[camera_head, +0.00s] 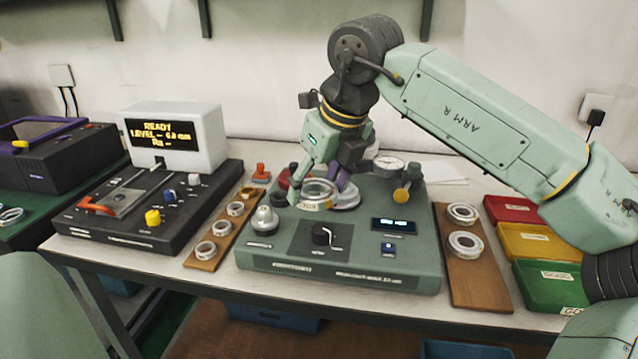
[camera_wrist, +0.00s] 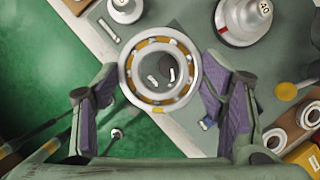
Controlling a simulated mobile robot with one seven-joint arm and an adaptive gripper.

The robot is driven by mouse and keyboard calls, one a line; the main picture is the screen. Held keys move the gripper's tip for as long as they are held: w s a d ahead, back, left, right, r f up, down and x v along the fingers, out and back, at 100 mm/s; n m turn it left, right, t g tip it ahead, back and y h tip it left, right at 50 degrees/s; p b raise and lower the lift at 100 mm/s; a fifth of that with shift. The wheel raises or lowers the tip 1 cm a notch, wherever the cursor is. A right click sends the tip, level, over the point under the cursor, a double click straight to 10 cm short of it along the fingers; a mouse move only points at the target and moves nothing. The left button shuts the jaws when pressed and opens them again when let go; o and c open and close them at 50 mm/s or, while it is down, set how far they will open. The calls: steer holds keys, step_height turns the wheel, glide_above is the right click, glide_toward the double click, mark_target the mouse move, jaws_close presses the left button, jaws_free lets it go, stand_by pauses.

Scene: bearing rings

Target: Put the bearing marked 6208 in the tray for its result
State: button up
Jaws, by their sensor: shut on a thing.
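My gripper (camera_head: 320,187) is shut on a bearing (camera_head: 313,205), a steel ring with a pale mark on its rim that I cannot read. They are over the green test machine (camera_head: 262,262). In the wrist view the bearing (camera_wrist: 160,108) lies between the two purple-padded fingers of my gripper (camera_wrist: 158,88). A red tray (camera_head: 512,208), a yellow tray (camera_head: 535,242) and a green tray (camera_head: 550,288) lettered GOOD stand at the right. The lettering on the other two trays is not clear.
A wooden board (camera_head: 484,292) with two bearings lies between the machine and the trays. Another board (camera_head: 203,264) with several rings lies left of the machine. A black instrument (camera_head: 118,233) with a READY display is further left. A dial gauge (camera_head: 389,165) stands behind the machine's panel.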

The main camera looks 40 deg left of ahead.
steer(key=shift+r+p, duration=1.25)
steer(key=shift+r, duration=0.55)
